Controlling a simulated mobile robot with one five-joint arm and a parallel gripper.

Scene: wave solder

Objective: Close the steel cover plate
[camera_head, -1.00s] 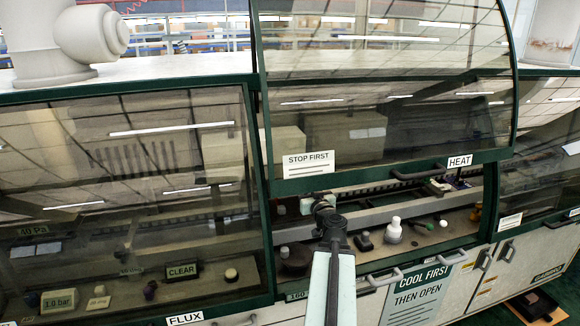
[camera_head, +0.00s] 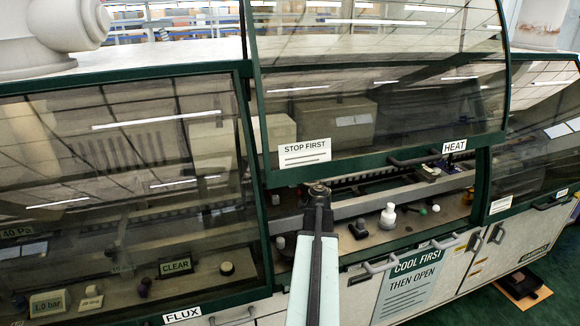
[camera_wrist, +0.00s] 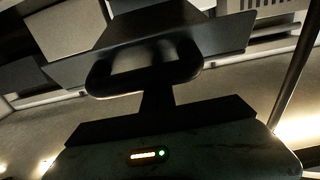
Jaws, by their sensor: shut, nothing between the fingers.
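My gripper (camera_head: 318,190) is at the end of my raised arm, in front of the open middle bay of the machine, just below the STOP FIRST label. My arm hides most of it there. In the wrist view my gripper (camera_wrist: 145,68) shows as a dark shape, shut with nothing held. A dark flat shape lies beyond it; I cannot tell whether it is the steel cover plate or whether the gripper touches it. In the head view I cannot pick out the cover plate with certainty.
The raised glass hood (camera_head: 385,90) hangs over the middle bay. A grey rail (camera_head: 375,201) crosses the bay. The glass flux hood (camera_head: 120,200) is shut at left. Door handles (camera_head: 380,265) project below.

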